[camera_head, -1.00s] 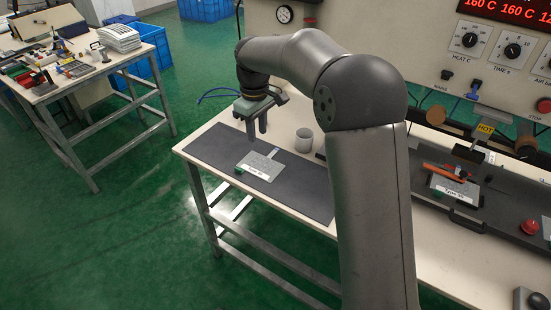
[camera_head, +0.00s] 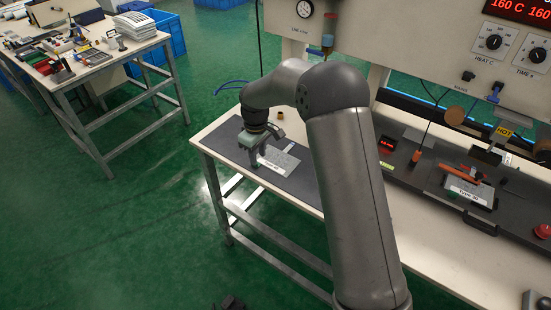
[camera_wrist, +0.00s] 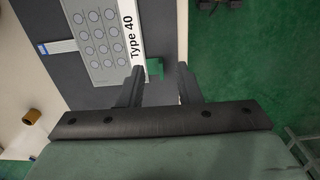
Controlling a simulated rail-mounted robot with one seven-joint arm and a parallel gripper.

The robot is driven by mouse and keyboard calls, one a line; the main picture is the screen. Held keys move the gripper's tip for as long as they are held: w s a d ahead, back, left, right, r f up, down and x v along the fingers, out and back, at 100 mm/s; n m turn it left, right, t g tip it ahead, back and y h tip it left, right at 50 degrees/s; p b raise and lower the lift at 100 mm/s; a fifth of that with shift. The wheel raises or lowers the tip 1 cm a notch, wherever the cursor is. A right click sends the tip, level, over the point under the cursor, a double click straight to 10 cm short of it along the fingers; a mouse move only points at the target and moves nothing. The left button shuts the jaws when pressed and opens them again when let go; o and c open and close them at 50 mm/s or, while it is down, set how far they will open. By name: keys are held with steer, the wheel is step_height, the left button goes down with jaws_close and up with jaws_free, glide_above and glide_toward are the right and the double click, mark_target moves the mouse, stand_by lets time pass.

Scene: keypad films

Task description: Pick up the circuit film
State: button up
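The circuit film (camera_head: 284,160) is a grey sheet with a white label and lies flat on a dark mat (camera_head: 222,150). In the wrist view the film (camera_wrist: 96,38) shows rows of round key marks, the label "Type 40", a pale tail at its left and a small green tab (camera_wrist: 155,68) at its label edge. My gripper (camera_head: 257,164) is over the film's left end. In the wrist view my gripper (camera_wrist: 159,70) is open, with the green tab in view between its fingertips. I cannot tell the height left between the fingertips and the tab.
A press with dials (camera_head: 495,42) stands at right. Its dark bed (camera_head: 400,160) holds another labelled plate (camera_head: 470,192) with an orange-handled tool (camera_head: 460,176). A brown cylinder (camera_wrist: 32,116) stands beside the mat. A cluttered second table (camera_head: 120,55) is at left, with open green floor between.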

steer(key=f, duration=0.2)
steer(key=f+p, duration=0.1)
steer(key=f, duration=0.1)
steer(key=shift+w+a, duration=0.2)
steer(key=shift+a, duration=0.05)
jaws_close()
